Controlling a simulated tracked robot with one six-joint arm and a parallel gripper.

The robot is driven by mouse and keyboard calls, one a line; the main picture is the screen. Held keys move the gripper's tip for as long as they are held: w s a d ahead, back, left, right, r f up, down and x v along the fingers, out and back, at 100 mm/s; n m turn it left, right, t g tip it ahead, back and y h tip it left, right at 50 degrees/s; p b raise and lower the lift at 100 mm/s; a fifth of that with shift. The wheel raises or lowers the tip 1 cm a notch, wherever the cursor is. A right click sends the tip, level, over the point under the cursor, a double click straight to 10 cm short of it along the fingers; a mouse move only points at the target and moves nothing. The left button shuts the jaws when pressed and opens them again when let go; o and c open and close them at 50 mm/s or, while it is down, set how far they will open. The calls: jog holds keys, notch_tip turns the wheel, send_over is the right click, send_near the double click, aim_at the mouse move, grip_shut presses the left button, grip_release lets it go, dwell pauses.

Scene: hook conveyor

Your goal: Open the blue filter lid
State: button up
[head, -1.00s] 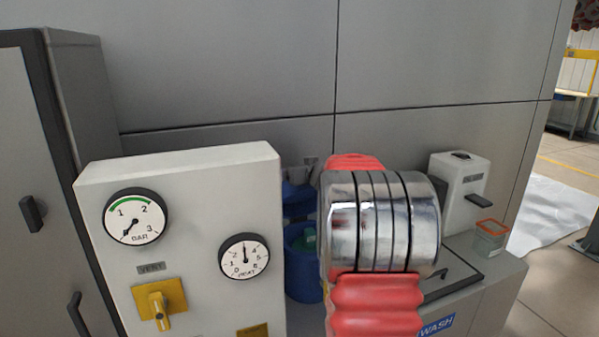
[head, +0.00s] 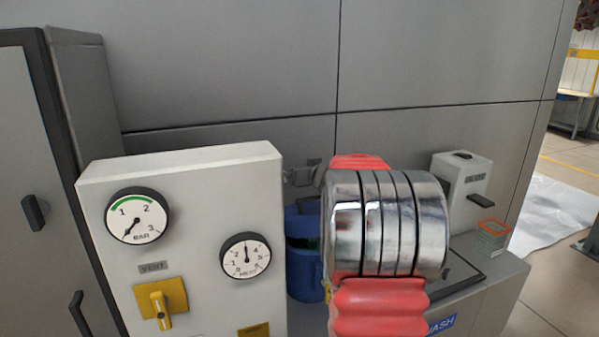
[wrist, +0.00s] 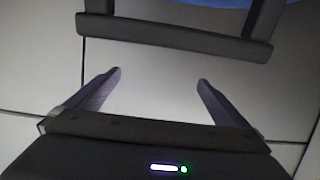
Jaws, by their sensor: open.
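The blue filter housing (head: 304,274) stands between the white gauge panel and my arm in the head view, partly hidden by both. A blue part, apparently the lid (head: 302,222), shows above it with a dark gap between them. How far the lid is open is hard to tell. In the wrist view a dark bar-shaped handle (wrist: 175,38) crosses the top, with a strip of blue (wrist: 210,3) behind it. My gripper (wrist: 160,82) is open and empty, its two fingers pointing toward the handle but apart from it. My arm hides the gripper's fingers in the head view.
The gauge panel (head: 195,215) with a yellow vent valve (head: 161,303) stands close on the left. A grey cabinet (head: 30,150) is further left. At the right are a white dispenser (head: 461,185) and a small orange-topped container (head: 492,240). A grey wall (head: 230,70) is behind.

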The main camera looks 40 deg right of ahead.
jog(key=v, duration=1.2)
jog(key=shift+s, duration=0.3)
jog(key=shift+a, duration=0.1)
